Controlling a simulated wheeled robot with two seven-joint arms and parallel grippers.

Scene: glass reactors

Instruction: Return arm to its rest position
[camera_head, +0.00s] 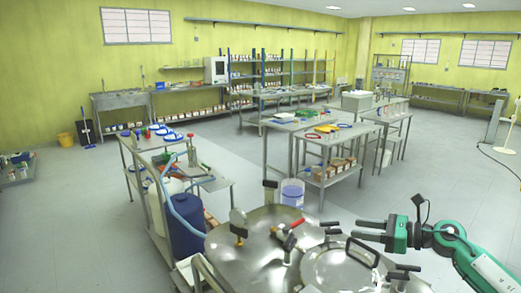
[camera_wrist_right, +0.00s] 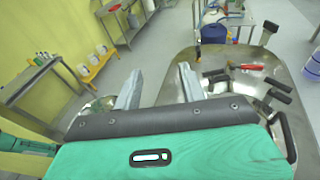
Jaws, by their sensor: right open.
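My right arm (camera_head: 455,245), green and pale grey, comes in from the lower right. Its gripper (camera_head: 356,230) points left above the steel reactor lid. In the right wrist view the two grey fingers of this gripper (camera_wrist_right: 158,86) stand apart with nothing between them. The steel reactor top (camera_head: 265,262) lies below and to the left, with a round hatch (camera_head: 335,272) and black handles. A red-handled valve (camera_head: 292,233) sits on it. The reactor top also shows in the wrist view (camera_wrist_right: 225,62), beyond and right of the fingers. My left gripper is not in view.
A blue drum (camera_head: 184,228) and a side bench (camera_head: 215,184) stand left of the reactor. A clear container with blue liquid (camera_head: 292,193) is behind it. Steel tables (camera_head: 338,140) stand farther back. The floor at right (camera_head: 440,180) is open.

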